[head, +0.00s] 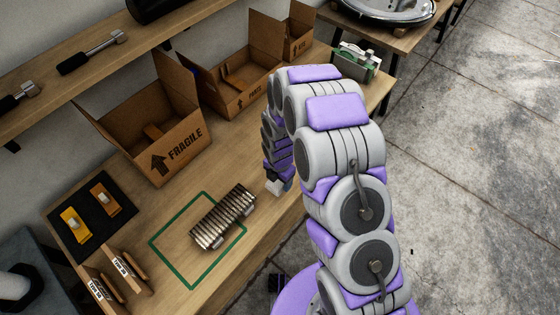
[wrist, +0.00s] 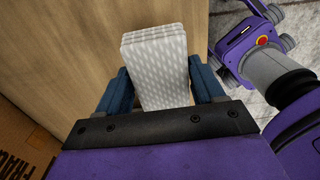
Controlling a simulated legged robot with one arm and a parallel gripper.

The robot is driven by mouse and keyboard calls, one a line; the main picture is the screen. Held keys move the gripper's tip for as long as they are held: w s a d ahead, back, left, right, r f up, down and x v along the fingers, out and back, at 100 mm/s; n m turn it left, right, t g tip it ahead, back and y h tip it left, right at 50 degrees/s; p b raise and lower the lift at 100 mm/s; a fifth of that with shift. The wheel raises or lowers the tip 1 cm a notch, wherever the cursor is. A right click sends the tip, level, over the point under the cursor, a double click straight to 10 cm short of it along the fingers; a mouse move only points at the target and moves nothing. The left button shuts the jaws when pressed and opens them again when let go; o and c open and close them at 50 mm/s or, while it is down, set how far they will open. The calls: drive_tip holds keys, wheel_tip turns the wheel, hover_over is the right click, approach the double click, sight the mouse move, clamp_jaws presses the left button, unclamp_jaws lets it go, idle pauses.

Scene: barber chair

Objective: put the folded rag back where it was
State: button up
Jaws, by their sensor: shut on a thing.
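The folded rag (wrist: 155,50) is pale grey with a light dotted pattern and shows stacked layers at its far edge. In the wrist view it sits between the two blue fingers of my gripper (wrist: 160,75), which is shut on it. Wood surface lies beyond it. In the head view my gripper (head: 279,186) hangs over the front part of the workbench (head: 245,260), right of the ribbed metal part. The rag is mostly hidden there by my arm. I cannot tell whether it touches the bench.
A ribbed metal part (head: 223,216) lies partly across a green outline (head: 190,285). A FRAGILE box (head: 180,150) and a PARTS box (head: 240,90) stand behind. A black mat (head: 88,228) with two tools lies left. A green-and-white item (head: 356,62) stands at the right end.

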drive_tip(key=w, duration=0.3)
drive_tip(key=w+f+b, duration=0.1)
drive_tip(key=w, duration=0.2)
drive_tip(key=w+a, duration=0.1)
drive_tip(key=w, duration=0.2)
drive_tip(key=shift+w+f+b, duration=0.15)
drive_tip(key=shift+b, duration=0.25)
drive_tip(key=shift+w+d, duration=0.1)
drive_tip(key=shift+w, duration=0.45)
drive_tip(key=shift+d+f, duration=0.25)
drive_tip(key=shift+f, duration=0.1)
wheel_tip(320, 180, down, 3)
drive_tip(key=shift+a+r+b, duration=0.1)
drive_tip(key=shift+b, duration=0.6)
drive_tip(key=shift+a+r, duration=0.1)
drive_tip(key=shift+a, duration=0.1)
drive_tip(key=o, duration=0.9)
drive_tip(key=shift+d, duration=0.2)
drive_tip(key=shift+o, duration=0.2)
